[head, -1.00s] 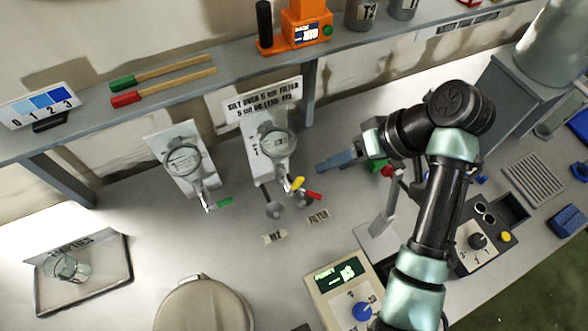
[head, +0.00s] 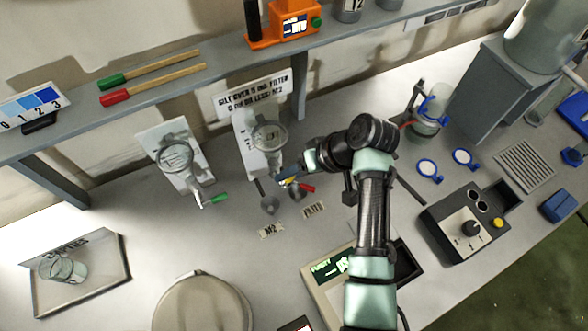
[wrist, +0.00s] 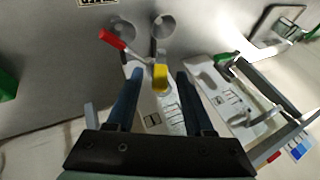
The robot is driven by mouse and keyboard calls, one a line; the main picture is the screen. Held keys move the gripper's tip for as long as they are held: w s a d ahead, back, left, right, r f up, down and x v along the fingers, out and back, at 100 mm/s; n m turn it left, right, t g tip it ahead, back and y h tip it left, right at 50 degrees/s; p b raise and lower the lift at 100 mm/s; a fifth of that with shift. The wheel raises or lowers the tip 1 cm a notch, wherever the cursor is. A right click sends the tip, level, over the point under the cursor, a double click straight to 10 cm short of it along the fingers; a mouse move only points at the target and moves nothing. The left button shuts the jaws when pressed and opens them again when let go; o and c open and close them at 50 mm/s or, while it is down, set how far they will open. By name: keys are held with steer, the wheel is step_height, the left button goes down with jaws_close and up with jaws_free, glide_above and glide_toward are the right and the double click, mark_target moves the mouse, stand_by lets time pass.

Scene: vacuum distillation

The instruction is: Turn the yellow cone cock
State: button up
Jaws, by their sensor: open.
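The yellow cone cock (wrist: 160,76) is a small yellow handle on the middle glass apparatus. In the wrist view it lies between the two fingers of my gripper (wrist: 156,82), near their tips, with a gap on each side. My gripper is open and holds nothing. In the head view my gripper (head: 284,178) is at the lower part of the middle apparatus (head: 262,140), and its fingers largely cover the yellow cock. A red handle (wrist: 112,40) is just beyond the yellow one, up and left in the wrist view; it also shows in the head view (head: 306,188).
A second glass apparatus (head: 178,160) with a green handle (head: 219,197) stands to the left. Labels marked M2 (head: 271,231) and FILTER (head: 313,209) lie on the bench. A control box (head: 470,222) and blue-rimmed discs (head: 428,171) are to the right.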

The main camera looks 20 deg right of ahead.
jaws_close()
steer(key=shift+d+f+y+b, duration=0.4)
steer(key=shift+y+b, duration=0.35)
steer(key=shift+y, duration=0.05)
steer(key=shift+d+m+y+b, duration=0.2)
steer(key=shift+m+y+b, duration=0.1)
steer(key=shift+y+b, duration=0.25)
jaws_free()
